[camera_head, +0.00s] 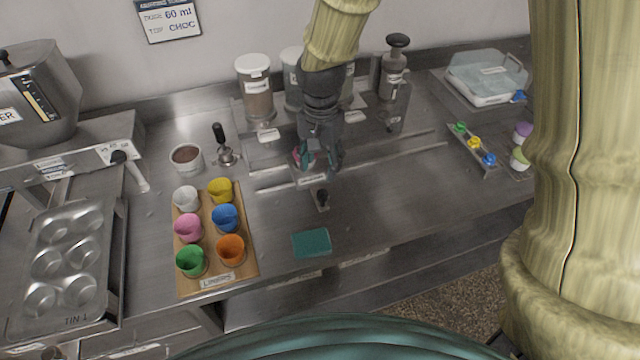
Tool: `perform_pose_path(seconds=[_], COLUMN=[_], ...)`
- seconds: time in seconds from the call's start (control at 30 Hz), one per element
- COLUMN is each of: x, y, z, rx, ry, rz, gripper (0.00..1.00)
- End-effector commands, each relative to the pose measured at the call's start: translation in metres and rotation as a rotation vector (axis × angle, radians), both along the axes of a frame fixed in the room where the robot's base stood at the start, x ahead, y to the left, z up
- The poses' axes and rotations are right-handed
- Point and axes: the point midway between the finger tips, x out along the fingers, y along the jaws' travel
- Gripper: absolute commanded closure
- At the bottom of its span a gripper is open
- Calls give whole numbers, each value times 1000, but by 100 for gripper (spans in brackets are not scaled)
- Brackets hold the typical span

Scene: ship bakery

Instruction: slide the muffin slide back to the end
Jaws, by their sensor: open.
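The muffin slide (312,180) is a small metal carriage with a white label on its front. It sits near the left part of two long rails (400,153) that run to the right along the steel counter. A dark knob (322,198) sticks out at its front. My gripper (318,160) is open and points down just above and behind the label. Its fingers hide much of the carriage. Something pinkish shows beside the left finger, but I cannot tell what it is. I cannot tell whether the fingers touch the slide.
A wooden board (246,255) with several coloured cups stands at left, near a muffin tin (62,262). A teal pad (311,243) lies in front. Clear dispensers (256,92) stand behind the rails. A strip with coloured knobs (474,143) is at right. The counter in front of the rails is mostly clear.

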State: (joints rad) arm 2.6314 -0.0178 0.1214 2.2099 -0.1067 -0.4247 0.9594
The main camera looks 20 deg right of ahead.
Motion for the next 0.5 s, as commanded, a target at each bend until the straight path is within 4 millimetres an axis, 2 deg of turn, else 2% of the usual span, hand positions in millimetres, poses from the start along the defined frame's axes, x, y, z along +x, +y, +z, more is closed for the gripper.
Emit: perform_pose_path(seconds=[0.5], x=[-2], y=[-4], z=[-48], rx=[0], ry=[3], rz=[-6], gripper=[51])
